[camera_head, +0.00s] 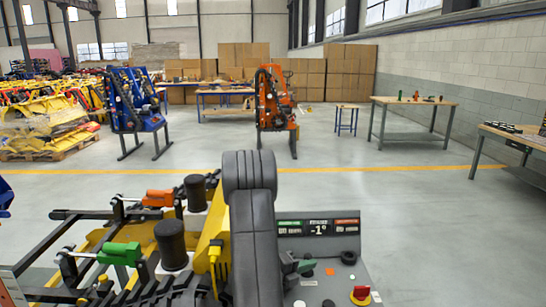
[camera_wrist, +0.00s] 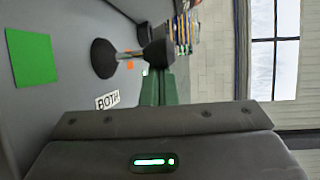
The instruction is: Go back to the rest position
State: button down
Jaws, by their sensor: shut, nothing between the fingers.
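My gripper (camera_wrist: 160,86) shows in the wrist view as two greenish fingers pressed together, shut and empty. In the head view my dark arm reaches down the middle, and the gripper (camera_head: 301,267) is small and partly hidden beside it, over a grey control panel (camera_head: 327,244). I cannot tell whether it touches the panel. In the wrist view a black knob (camera_wrist: 104,58) and a black block lie just beyond the fingertips. A green square (camera_wrist: 30,58) and a "BOTH" label (camera_wrist: 107,101) are on the panel.
The panel has a display (camera_head: 318,228) reading -1° and a red button (camera_head: 361,293). Open floor lies beyond, with blue (camera_head: 137,107) and orange (camera_head: 275,103) machines and a table (camera_head: 414,102).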

jog(key=shift+d+r+p, duration=0.15)
jog(key=shift+d+p, duration=0.15)
jog(key=shift+d, duration=0.1)
jog(key=shift+s+d+m+g+y+p, duration=0.1)
jog(key=shift+d+m+g+y+p, duration=0.25)
jog(key=shift+d+y, duration=0.25)
jog(key=shift+d+y+p, duration=0.2)
jog(key=shift+y+p, duration=0.2)
jog(key=shift+p, duration=0.1)
jog(key=shift+d+f+m+y+p, duration=0.3)
jog(key=shift+f+m+y+p, duration=0.05)
jog(key=shift+y+p, duration=0.15)
